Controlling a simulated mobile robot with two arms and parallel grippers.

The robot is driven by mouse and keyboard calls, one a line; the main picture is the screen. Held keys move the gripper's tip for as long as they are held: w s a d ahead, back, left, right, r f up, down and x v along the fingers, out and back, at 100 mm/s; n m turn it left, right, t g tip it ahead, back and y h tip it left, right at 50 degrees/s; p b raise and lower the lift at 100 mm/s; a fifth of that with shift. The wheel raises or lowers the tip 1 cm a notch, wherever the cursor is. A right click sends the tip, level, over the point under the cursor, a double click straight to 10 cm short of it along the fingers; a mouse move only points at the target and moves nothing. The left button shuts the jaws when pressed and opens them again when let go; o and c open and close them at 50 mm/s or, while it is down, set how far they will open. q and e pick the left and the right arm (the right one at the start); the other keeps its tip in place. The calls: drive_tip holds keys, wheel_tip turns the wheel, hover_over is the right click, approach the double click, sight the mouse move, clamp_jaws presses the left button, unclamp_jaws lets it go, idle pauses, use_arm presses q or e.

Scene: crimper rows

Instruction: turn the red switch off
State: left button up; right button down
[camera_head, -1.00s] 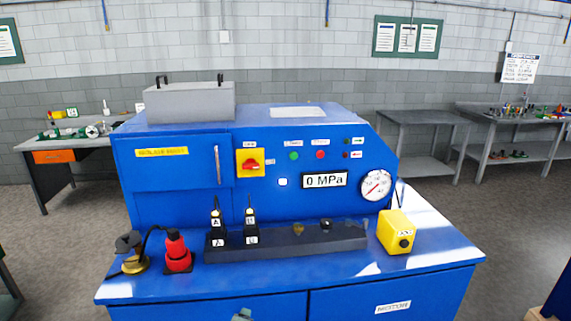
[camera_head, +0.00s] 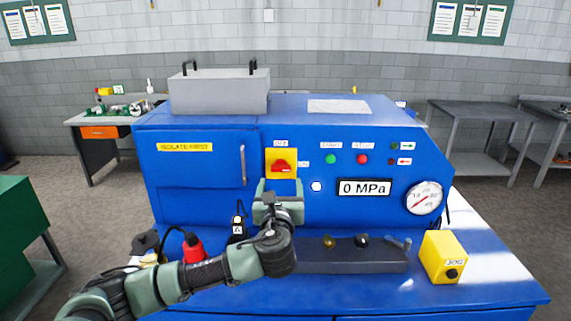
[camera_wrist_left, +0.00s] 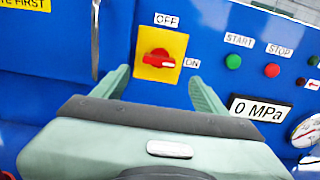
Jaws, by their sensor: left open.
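The red switch (camera_head: 281,167) is a rotary knob on a yellow plate on the blue machine's front, with an OFF label above it and an ON label to its right. In the left wrist view the red switch (camera_wrist_left: 157,59) lies about level, in line with the ON side. My left gripper (camera_head: 279,190) is just below the plate in the head view. In the wrist view my left gripper (camera_wrist_left: 159,79) is open, its fingers spread to either side of the plate's lower part, with nothing between them. I cannot tell the remaining depth gap. My right gripper is not in view.
Right of the switch are a green START button (camera_head: 331,159), a red STOP button (camera_head: 362,159), a 0 MPa display (camera_head: 364,188) and a gauge (camera_head: 424,198). A door handle (camera_head: 243,166) stands out on the left. A yellow box (camera_head: 441,257) sits on the ledge.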

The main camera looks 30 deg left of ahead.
sight(281, 169)
use_arm(q)
drive_tip(key=p+x, duration=0.1)
drive_tip(key=x, duration=0.1)
drive_tip(key=p+x, duration=0.1)
drive_tip(key=x, duration=0.1)
drive_tip(key=r+p+x, duration=0.1)
drive_tip(key=x, duration=0.2)
drive_tip(key=shift+s+a, duration=0.1)
drive_tip(key=shift+w+a+f, duration=0.15)
drive_tip(key=shift+w, duration=0.2)
drive_tip(key=c, duration=1.4)
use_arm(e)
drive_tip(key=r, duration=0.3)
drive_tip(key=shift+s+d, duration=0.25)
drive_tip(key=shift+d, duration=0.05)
